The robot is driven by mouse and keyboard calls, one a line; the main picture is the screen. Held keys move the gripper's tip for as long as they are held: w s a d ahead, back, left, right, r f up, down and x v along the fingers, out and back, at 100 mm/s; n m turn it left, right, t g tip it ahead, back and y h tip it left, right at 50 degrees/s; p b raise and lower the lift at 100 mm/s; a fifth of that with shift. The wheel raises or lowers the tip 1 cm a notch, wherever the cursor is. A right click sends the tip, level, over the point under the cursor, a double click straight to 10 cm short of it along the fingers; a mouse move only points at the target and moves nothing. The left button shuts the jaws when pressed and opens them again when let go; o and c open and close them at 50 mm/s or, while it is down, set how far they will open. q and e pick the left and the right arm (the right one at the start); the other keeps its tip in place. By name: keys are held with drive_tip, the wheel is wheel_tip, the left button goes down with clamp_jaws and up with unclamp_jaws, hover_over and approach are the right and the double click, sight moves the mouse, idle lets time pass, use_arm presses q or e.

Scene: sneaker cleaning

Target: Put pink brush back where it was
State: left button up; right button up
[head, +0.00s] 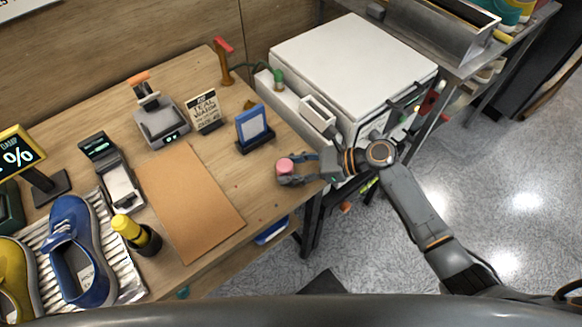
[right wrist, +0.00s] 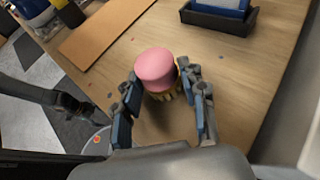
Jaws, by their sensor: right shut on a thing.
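The pink brush (head: 285,165) has a round pink top and is at the right front edge of the wooden table. In the right wrist view the pink brush (right wrist: 156,68) stands upright, with yellowish bristles below its pink top. My right gripper (head: 292,176) is shut on it, with one finger on each side; its fingers also show in the right wrist view (right wrist: 165,98). The brush is at or very near the table surface; I cannot tell whether it touches. My left gripper is not in view.
A blue-framed stand (head: 254,128) is behind the brush. A brown mat (head: 190,200) lies to the left, with a yellow-capped bottle (head: 137,235) and blue shoe (head: 78,250) beyond it. A white box (head: 352,65) stands at the right. Bare wood surrounds the brush.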

drive_tip(key=o, duration=1.2)
drive_tip(key=shift+c, duration=0.2)
drive_tip(key=b+v, duration=0.1)
drive_tip(key=v, duration=1.1)
